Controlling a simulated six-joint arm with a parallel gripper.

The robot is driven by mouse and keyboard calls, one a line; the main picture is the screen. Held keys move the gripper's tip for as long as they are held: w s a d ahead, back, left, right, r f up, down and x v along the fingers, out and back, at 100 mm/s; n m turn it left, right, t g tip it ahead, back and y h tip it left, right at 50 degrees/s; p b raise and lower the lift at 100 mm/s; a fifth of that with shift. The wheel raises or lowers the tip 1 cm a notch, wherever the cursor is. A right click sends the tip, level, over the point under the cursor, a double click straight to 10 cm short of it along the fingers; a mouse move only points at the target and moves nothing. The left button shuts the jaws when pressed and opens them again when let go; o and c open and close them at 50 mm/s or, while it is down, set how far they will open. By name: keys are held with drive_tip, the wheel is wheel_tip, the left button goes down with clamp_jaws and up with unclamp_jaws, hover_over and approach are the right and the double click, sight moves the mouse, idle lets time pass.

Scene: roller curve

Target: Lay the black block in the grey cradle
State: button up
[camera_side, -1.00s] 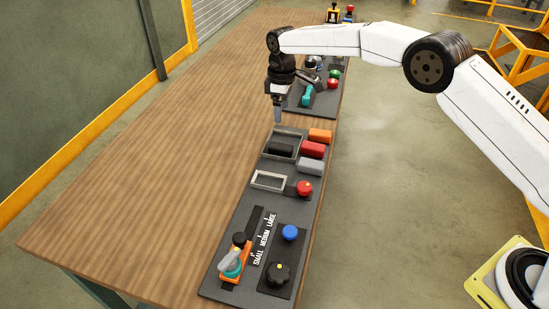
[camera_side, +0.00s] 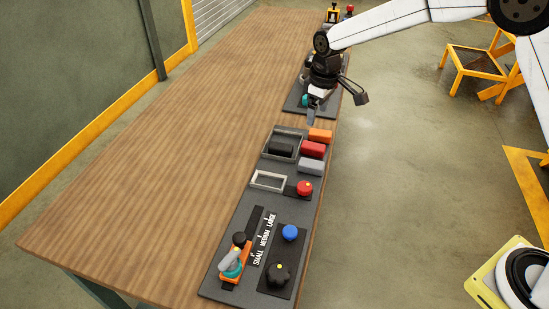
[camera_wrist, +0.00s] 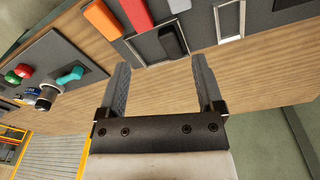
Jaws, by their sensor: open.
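The black block (camera_side: 281,149) lies inside the larger, far grey frame (camera_side: 298,144) on the dark panel. It also shows in the wrist view (camera_wrist: 172,42), ahead of the fingers. A smaller, nearer grey frame (camera_side: 254,179) is empty; part of it shows in the wrist view (camera_wrist: 217,24). I cannot tell which frame is the cradle meant.
Orange (camera_side: 320,135), red (camera_side: 312,149) and grey (camera_side: 311,166) blocks stand in a row right of the larger frame. A red button (camera_side: 304,187), blue knob (camera_side: 290,232) and black knob (camera_side: 278,274) are nearer. Another control panel (camera_side: 294,103) lies beyond. The wooden table (camera_side: 150,180) is clear at left.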

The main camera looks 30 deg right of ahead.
drive_tip(key=s+d+f+m, duration=0.1)
drive_tip(key=s+d+m, duration=0.1)
drive_tip(key=s, duration=1)
drive_tip(key=s+d+f+m+t, duration=0.1)
drive_tip(key=s+d+m, duration=0.2)
drive_tip(key=s, duration=1)
drive_tip(key=shift+s+d+f+m+t, duration=0.2)
drive_tip(key=shift+d+m+t, duration=0.1)
drive_tip(key=shift+d, duration=0.2)
